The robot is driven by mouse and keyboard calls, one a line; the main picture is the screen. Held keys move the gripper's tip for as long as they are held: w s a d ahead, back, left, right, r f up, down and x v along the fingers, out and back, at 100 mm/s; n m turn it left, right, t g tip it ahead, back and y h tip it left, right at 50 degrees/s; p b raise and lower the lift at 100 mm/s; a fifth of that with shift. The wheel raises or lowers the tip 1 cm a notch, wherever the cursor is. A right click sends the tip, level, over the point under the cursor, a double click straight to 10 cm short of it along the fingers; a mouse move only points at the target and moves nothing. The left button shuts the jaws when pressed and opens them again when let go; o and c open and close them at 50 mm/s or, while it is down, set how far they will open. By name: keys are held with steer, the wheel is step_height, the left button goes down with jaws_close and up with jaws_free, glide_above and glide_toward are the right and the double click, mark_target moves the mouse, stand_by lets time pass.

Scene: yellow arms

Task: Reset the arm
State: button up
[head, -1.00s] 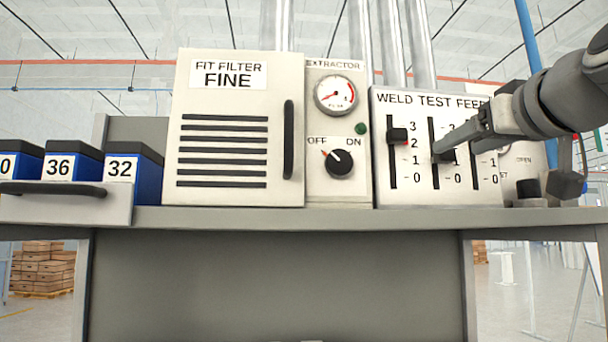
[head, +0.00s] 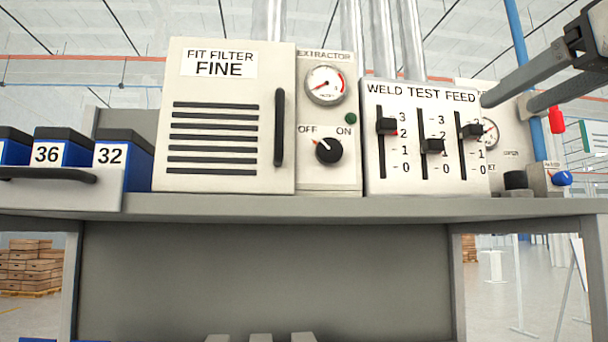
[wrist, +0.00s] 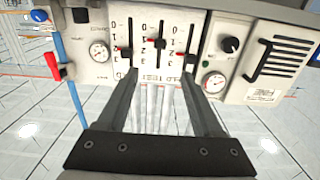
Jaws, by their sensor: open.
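My gripper (head: 508,98) is at the upper right of the head view, its two dark fingers spread apart with nothing between them. In the wrist view my gripper (wrist: 163,78) is open too, its fingers pointing toward the weld test feed panel (wrist: 145,30). That panel (head: 410,185) stands on the bench in the head view and has three black sliders. The left slider (head: 387,126) sits a little above 2, the middle slider (head: 432,146) between 1 and 2, and the right slider (head: 472,131) near 2. The fingers appear clear of the sliders.
The extractor panel (head: 327,120) has its knob (head: 328,151) pointing toward OFF. The filter cabinet (head: 222,140) and blue bins (head: 122,168) stand left. A gauge (head: 490,133), red handle (head: 557,120), blue knob (head: 562,178) and blue pipe (head: 518,40) are at right. The bench front (head: 300,207) is clear.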

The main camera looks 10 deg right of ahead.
steer(key=w+a+f+g, duration=0.2)
steer(key=a+f, duration=0.1)
steer(key=f, duration=0.6)
steer(key=w+a+f+g+y, duration=0.1)
steer(key=w+a+f+g, duration=0.2)
steer(key=f, duration=0.6)
steer(key=w+a+f+g, duration=0.2)
steer(key=a+f, duration=0.1)
steer(key=f, duration=0.7)
steer(key=s+a+f+g, duration=0.1)
steer(key=s+f, duration=0.1)
steer(key=f, duration=0.6)
steer(key=s+a+f+g+h, duration=0.1)
steer(key=s+f+g, duration=0.1)
steer(key=f, duration=0.6)
steer(key=s+a+f+g, duration=0.2)
steer(key=s+f, duration=0.1)
steer(key=f, duration=0.5)
steer(key=shift+s+f+h, duration=0.15)
steer(key=shift+f+h, duration=0.15)
steer(key=shift+f, duration=0.05)
